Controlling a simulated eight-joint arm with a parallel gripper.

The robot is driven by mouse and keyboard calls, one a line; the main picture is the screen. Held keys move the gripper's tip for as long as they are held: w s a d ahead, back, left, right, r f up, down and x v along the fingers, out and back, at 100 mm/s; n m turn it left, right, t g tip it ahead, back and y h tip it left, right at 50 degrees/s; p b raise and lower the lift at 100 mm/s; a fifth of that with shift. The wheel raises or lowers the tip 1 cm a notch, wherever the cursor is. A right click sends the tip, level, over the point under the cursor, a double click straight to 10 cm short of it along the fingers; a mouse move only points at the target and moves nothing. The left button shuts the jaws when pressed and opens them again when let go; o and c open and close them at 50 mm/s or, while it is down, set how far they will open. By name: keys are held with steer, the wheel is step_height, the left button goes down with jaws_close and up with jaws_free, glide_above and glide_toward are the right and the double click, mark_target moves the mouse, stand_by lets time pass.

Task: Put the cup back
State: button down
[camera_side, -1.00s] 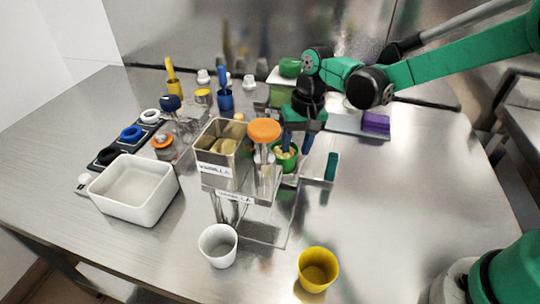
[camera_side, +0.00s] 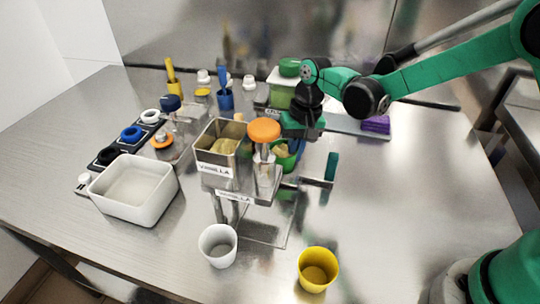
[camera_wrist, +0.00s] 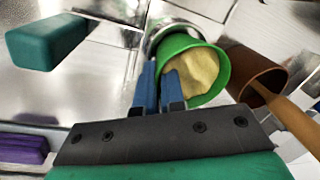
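The green cup (camera_side: 284,156) holds a pale yellow filling and stands behind the vanilla container, which partly hides it. In the wrist view the green cup (camera_wrist: 219,80) shows its open rim and the filling. My gripper (camera_wrist: 159,87) has its two blue fingers close together, straddling the cup's near wall, one outside and one inside the rim. They look closed on that wall. In the side view my gripper (camera_side: 295,145) is low at the cup, and its fingers are mostly hidden. A metal ring (camera_wrist: 172,24) is beside the cup; I cannot tell whether the cup sits in it.
A white cup (camera_side: 218,246) and a yellow cup (camera_side: 318,270) stand empty at the front. The vanilla container (camera_side: 222,150) and an orange-lidded jar (camera_side: 264,140) stand close left of my gripper. A brown cup (camera_wrist: 254,72) with a handle is close by.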

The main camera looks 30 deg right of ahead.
step_height(320, 180, up, 25)
steer(key=s+a+n, duration=0.2)
steer(key=s+a, duration=0.5)
steer(key=a, duration=0.1)
steer(key=s+a+n, duration=0.3)
steer(key=s+a, duration=0.2)
steer(key=s, duration=0.4)
steer(key=shift+g, duration=0.3)
step_height(320, 180, down, 26)
steer(key=shift+s+f, duration=0.1)
stand_by(0.3)
steer(key=c, duration=1)
jaws_free()
steer(key=shift+f, duration=0.1)
